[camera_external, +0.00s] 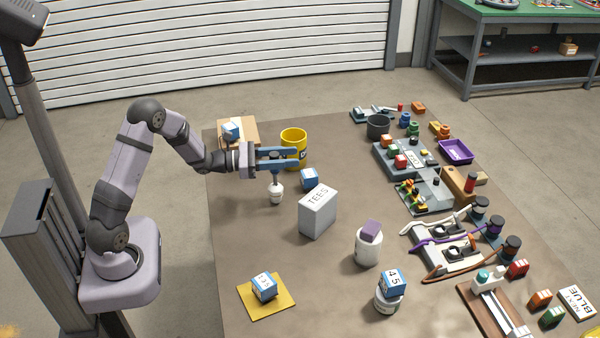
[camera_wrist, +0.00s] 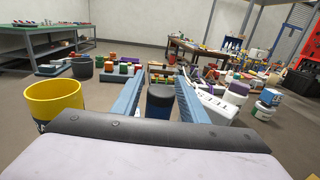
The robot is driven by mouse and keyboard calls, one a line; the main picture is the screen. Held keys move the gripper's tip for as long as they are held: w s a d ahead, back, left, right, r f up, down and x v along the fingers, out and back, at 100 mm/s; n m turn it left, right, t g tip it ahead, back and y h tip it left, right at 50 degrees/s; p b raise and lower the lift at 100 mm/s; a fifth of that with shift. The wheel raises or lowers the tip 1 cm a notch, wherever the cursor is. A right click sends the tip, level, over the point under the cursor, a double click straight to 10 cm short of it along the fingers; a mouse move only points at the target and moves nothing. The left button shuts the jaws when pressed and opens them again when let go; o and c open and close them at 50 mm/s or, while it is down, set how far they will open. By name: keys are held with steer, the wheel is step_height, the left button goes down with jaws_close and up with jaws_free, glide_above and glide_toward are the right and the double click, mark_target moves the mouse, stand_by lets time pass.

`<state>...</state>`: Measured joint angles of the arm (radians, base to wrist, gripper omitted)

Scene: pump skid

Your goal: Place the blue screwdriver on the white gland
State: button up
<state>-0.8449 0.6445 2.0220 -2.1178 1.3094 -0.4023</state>
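A dark blue-black upright cylinder with a thin stem, seemingly the screwdriver (camera_external: 276,173), stands between my fingers. Its dark end also shows in the wrist view (camera_wrist: 160,101). Directly below it is a small white rounded piece (camera_external: 276,194) on the mat, seemingly the white gland; whether the stem's tip touches it is hard to tell. My gripper (camera_external: 296,157) reaches in level from the left, its two long blue fingers on either side of the dark handle. In the wrist view my gripper (camera_wrist: 160,77) shows narrow gaps between handle and fingers, so it looks open.
A yellow mug (camera_external: 293,139) stands just behind the fingers. A blue-and-white cube (camera_external: 309,180) and a grey TEES box (camera_external: 318,213) are close on the right. A purple-topped white jar (camera_external: 367,248) stands farther right. The mat's front left is clear, apart from a yellow pad (camera_external: 250,302) with a cube.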

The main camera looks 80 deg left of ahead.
steer(key=shift+r, duration=0.1)
steer(key=s+a+b, duration=0.1)
steer(key=s+b, duration=0.1)
steer(key=s, duration=1)
steer(key=shift+a, duration=0.25)
